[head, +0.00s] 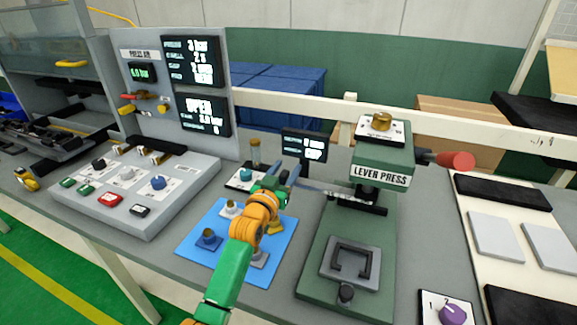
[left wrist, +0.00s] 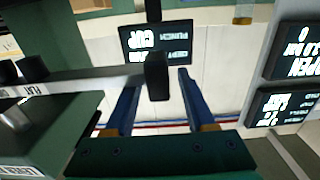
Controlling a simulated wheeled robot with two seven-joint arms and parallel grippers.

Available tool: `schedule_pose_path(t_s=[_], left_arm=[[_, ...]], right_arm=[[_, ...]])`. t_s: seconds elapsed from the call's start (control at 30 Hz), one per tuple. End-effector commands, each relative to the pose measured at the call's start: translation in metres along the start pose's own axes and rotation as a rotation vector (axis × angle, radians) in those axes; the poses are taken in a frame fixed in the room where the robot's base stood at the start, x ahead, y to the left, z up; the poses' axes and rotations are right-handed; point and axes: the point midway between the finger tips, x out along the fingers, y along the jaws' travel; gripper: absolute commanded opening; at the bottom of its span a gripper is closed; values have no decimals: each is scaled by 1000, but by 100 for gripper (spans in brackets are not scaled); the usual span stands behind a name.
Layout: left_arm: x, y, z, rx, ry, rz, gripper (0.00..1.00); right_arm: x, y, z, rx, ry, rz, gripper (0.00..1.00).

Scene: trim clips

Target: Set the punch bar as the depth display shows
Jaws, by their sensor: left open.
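The punch bar (head: 358,199) runs through the green lever press (head: 384,165), with its thin end reaching left towards my left gripper (head: 282,172). In the left wrist view the grey bar (left wrist: 85,84) carries a label that seems to read FLAT. Its black end knob (left wrist: 157,76) shows between the two blue fingers of my left gripper (left wrist: 156,92). The fingers are apart on both sides of the knob; contact cannot be told. The depth display (head: 304,146) stands behind; in the left wrist view it (left wrist: 157,42) appears upside down and reads PUNCH CUP. My right gripper is out of view.
A blue mat (head: 210,262) with small punch-like pieces lies under my left arm. A grey control box (head: 130,205) and display panel (head: 175,75) stand left. The press has a red-tipped lever (head: 455,160). A purple knob (head: 453,313) is front right.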

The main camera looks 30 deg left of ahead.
Motion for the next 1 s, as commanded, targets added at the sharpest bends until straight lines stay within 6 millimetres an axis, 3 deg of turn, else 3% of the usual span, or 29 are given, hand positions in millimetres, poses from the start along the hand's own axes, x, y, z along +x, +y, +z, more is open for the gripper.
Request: schedule_pose_path(t_s=[0.2, 0.43, 0.47, 0.67, 1.0], left_arm=[[16, 0, 0, 0, 0, 0, 55], [17, 0, 0, 1, 0, 0, 55], [17, 0, 0, 1, 0, 0, 52], [17, 0, 0, 1, 0, 0, 0], [17, 0, 0, 1, -1, 0, 0]], right_arm=[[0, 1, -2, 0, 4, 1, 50], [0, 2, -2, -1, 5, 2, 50], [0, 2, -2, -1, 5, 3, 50], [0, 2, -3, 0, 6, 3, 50], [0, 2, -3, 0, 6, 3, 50]])
